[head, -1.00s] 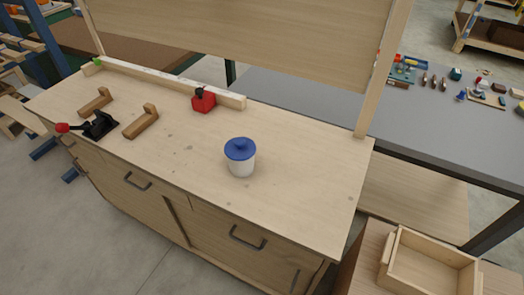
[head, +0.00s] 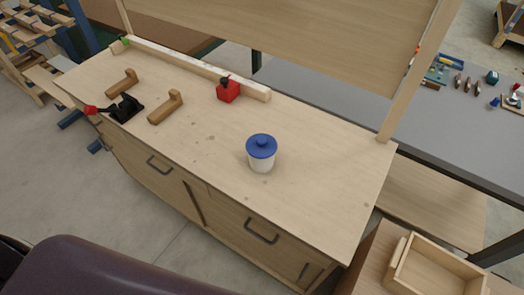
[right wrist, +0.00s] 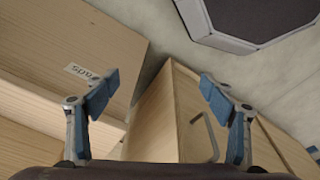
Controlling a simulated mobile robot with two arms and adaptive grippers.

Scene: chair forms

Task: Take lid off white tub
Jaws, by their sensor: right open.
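The white tub (head: 261,163) stands upright on the wooden workbench (head: 310,190), right of its middle. Its blue lid (head: 261,146) with a round knob sits on top. My right gripper (right wrist: 156,95) shows in the right wrist view, with its two blue-padded fingers apart and nothing between them. It is away from the tub, which is not in the wrist view. My left gripper is not in view. A dark part of my own arm shows at the lower left of the head view.
Wooden brackets (head: 165,107) and a black clamp with a red knob (head: 125,107) are at the left. A wooden tray (head: 437,267) is at the lower right. The bench around the tub is clear.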

